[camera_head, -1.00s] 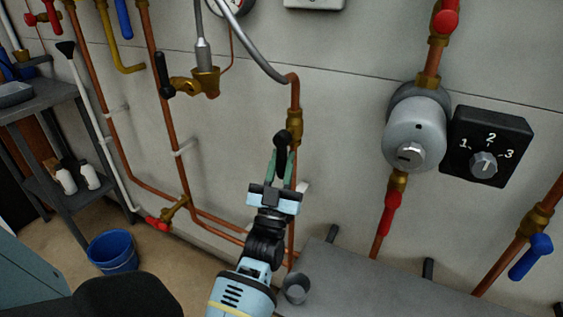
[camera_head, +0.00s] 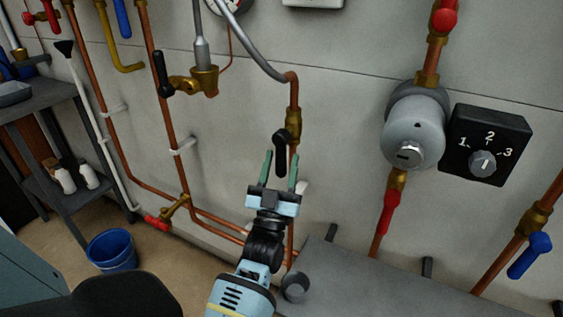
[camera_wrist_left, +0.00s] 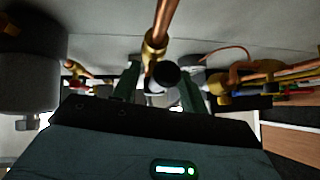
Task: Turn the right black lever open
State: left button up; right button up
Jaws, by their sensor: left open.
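The right black lever (camera_head: 281,150) is on a brass valve (camera_head: 293,122) on the copper pipe below the grey hose. It points down, roughly along the pipe. My left gripper (camera_head: 280,160) is open, with one green finger on each side of the lever and small gaps between. In the left wrist view the lever's round dark end (camera_wrist_left: 164,76) lies between the two fingers (camera_wrist_left: 158,85), in front of the brass valve (camera_wrist_left: 153,48). The other black lever (camera_head: 162,74) is further left on its own brass valve, pointing roughly upright. My right gripper is not in view.
A grey cylindrical unit (camera_head: 414,130) and a black dial box (camera_head: 485,146) are on the wall to the right. A grey surface (camera_head: 365,282) lies below. A blue bucket (camera_head: 112,250) and a shelf (camera_head: 38,105) stand at left.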

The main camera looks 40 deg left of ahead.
pick_arm(q)
jog(key=v, duration=0.7)
jog(key=shift+b, duration=0.3)
jog(key=shift+s+f, duration=0.1)
jog(key=shift+f, duration=0.05)
